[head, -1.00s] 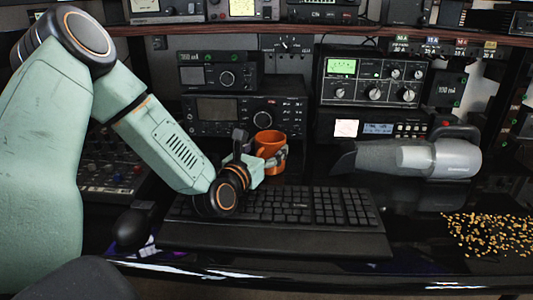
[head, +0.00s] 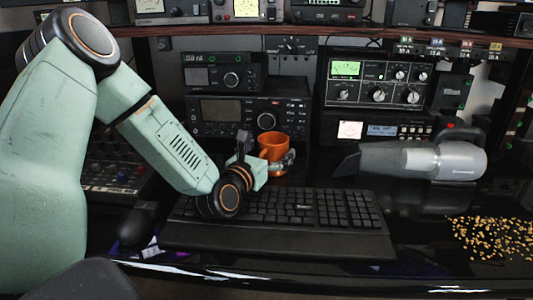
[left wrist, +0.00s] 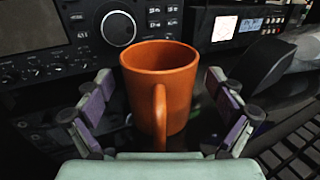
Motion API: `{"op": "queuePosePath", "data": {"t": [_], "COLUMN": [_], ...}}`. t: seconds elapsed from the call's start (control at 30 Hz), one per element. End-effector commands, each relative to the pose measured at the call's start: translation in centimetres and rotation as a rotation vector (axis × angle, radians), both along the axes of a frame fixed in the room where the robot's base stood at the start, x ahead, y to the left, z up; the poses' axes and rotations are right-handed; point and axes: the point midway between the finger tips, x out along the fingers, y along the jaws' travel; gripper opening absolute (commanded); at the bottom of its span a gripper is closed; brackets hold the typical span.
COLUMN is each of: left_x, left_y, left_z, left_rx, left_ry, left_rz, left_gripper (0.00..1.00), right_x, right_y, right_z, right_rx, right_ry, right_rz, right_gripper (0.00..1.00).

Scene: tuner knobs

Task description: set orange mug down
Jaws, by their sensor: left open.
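The orange mug (head: 273,146) stands upright on the dark desk behind the keyboard, in front of the stacked radios. In the left wrist view the mug (left wrist: 170,85) is upright with its handle toward the camera. My left gripper (head: 268,160) is around the mug. In the left wrist view the left gripper (left wrist: 160,112) is open, with one finger on each side of the mug and visible gaps between the pads and the mug. The mug's base is partly hidden by my gripper in the head view. My right gripper is not in view.
A black keyboard (head: 280,208) lies in front of the mug. Radios (head: 240,115) stand close behind it. A grey handheld vacuum (head: 420,160) lies to the right, and small yellow-brown bits (head: 493,238) are scattered at the far right.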

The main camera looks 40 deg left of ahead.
Motion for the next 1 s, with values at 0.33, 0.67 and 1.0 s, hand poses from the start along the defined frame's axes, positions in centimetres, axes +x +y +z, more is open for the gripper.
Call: {"op": "queuePosePath", "data": {"t": [0.33,0.67,1.0], "left_x": [-3.2,-7.5,-11.2], "left_y": [-0.4,-1.1,-1.8], "left_z": [0.5,0.4,0.4], "left_rx": [-0.008,-0.007,-0.001], "left_ry": [0.001,0.004,0.003], "left_rz": [0.003,0.003,0.001], "left_gripper": [0.94,0.94,0.94], "right_x": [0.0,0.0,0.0], "right_y": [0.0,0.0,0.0], "right_z": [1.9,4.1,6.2], "right_rx": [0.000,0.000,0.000], "right_ry": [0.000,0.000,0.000], "right_rz": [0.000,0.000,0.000], "right_gripper": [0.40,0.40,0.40]}}
